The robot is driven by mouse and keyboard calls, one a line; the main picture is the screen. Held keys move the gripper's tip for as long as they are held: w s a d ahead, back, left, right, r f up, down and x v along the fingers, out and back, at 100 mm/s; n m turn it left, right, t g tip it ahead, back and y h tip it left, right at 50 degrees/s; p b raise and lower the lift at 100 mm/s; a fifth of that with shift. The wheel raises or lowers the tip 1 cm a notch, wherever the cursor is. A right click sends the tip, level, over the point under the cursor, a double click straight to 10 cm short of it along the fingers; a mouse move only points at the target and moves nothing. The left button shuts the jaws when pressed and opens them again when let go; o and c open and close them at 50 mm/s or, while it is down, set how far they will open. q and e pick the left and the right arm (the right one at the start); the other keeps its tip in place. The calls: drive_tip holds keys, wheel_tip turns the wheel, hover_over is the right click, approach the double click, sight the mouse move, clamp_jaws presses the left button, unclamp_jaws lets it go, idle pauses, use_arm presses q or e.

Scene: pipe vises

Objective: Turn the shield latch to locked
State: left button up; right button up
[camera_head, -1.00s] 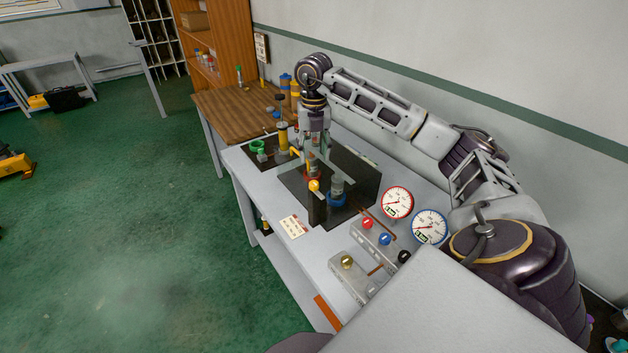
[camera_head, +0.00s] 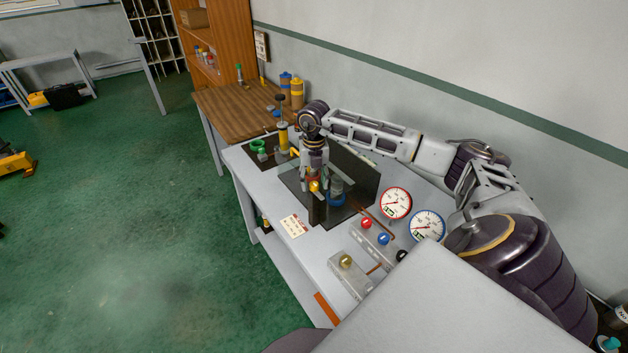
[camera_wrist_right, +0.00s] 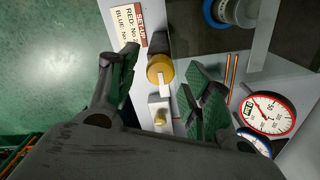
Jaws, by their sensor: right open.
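The shield latch (camera_head: 315,187) is a yellow round knob with a pale lever, on top of a dark post beside the dark see-through shield (camera_head: 360,183). In the right wrist view the latch knob (camera_wrist_right: 160,69) and its lever (camera_wrist_right: 165,91) lie between the two fingers. My right gripper (camera_head: 311,180) is open and points down over the latch. In the wrist view the right gripper (camera_wrist_right: 158,88) has a finger on each side of the latch, with visible gaps; I cannot tell whether they touch it. My left gripper is not in view.
A red-rimmed gauge (camera_head: 397,203) and a blue-rimmed gauge (camera_head: 429,225) stand right of the latch. Boxes with coloured knobs (camera_head: 346,262) sit near the front. A blue-ringed vise (camera_head: 336,198) is close by the shield. A printed card (camera_head: 294,225) lies on the bench.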

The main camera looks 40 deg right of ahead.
drive_tip(key=shift+f, duration=0.4)
drive_tip(key=c, duration=1)
drive_tip(key=shift+c, duration=0.2)
